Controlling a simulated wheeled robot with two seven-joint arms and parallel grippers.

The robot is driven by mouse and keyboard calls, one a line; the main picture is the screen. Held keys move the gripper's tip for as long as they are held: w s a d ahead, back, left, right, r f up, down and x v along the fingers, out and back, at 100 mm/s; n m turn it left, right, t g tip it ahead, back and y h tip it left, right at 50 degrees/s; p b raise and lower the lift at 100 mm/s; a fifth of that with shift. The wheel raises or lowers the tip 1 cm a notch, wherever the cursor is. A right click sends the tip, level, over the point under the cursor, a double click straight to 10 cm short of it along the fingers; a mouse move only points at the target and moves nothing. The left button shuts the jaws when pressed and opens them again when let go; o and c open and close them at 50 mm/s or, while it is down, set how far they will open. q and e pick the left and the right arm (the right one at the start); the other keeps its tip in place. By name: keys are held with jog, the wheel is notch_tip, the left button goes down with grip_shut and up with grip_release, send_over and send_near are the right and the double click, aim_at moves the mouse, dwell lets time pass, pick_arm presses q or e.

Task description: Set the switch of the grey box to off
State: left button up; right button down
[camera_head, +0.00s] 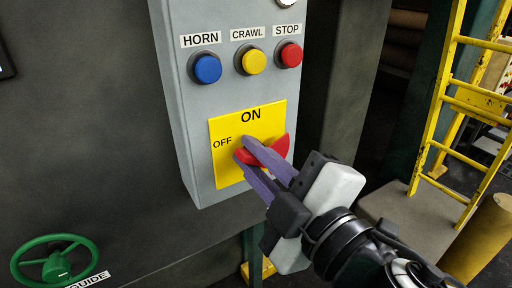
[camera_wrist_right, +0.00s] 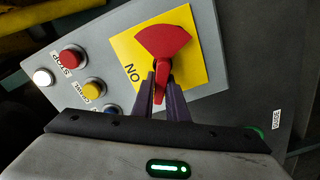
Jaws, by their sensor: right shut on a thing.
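The grey box (camera_head: 196,111) hangs on a dark wall and carries a yellow plate (camera_head: 228,172) marked ON at the top and OFF at the left. The red switch (camera_head: 281,146) on the plate has a wide fan end toward the right and a narrow end toward the left, near the OFF side. My right gripper (camera_head: 243,148) has its purple fingers shut on the narrow end. In the right wrist view, the fingers (camera_wrist_right: 161,85) pinch the narrow end, and the fan of the red switch (camera_wrist_right: 163,40) shows beyond them. My left gripper is not in view.
Above the plate are a blue HORN button (camera_head: 207,69), a yellow CRAWL button (camera_head: 253,62) and a red STOP button (camera_head: 289,55). A green handwheel (camera_head: 56,264) is at the lower left. A yellow ladder (camera_head: 436,100) stands at the right.

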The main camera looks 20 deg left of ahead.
jog(key=n, duration=0.3)
jog(key=f+n+p, duration=0.1)
jog(key=n, duration=0.1)
jog(key=shift+s+a+f+n, duration=0.1)
jog(key=shift+s+a+n, duration=0.05)
jog(key=shift+n, duration=0.25)
dwell(0.4)
jog(key=c, duration=1.8)
grip_release()
jog(key=shift+o, duration=0.2)
